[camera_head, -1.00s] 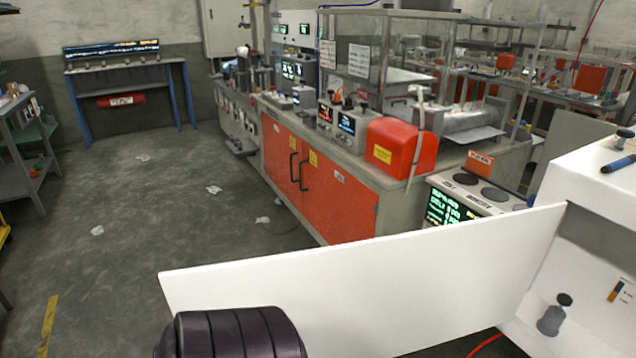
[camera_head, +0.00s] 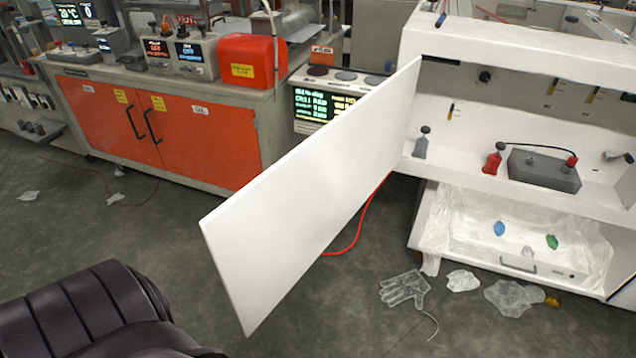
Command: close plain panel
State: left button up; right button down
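The plain white panel (camera_head: 315,190) stands swung wide open in the middle of the head view. It joins the white cabinet (camera_head: 520,45) at its right end, and its free edge points toward me at the lower left. Neither of my grippers shows. A dark ribbed part, probably my own arm, fills the lower left corner, apart from the panel.
A film glove (camera_head: 405,288) and crumpled clear film (camera_head: 510,297) lie on the floor below the cabinet. An open lower bay (camera_head: 520,262) holds film and small coloured pieces. A red cable (camera_head: 350,240) runs behind the panel. An orange-doored bench (camera_head: 165,125) stands behind. Floor at left is mostly clear.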

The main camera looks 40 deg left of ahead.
aim_at(261, 240)
jog(key=j+z, duration=0.1)
jog(key=j, duration=0.35)
jog(key=k+j+z, duration=0.1)
jog(key=j, duration=0.35)
jog(key=k+j, duration=0.15)
jog(key=j, duration=0.25)
jog(key=k+j+z, duration=0.15)
jog(key=j, duration=0.3)
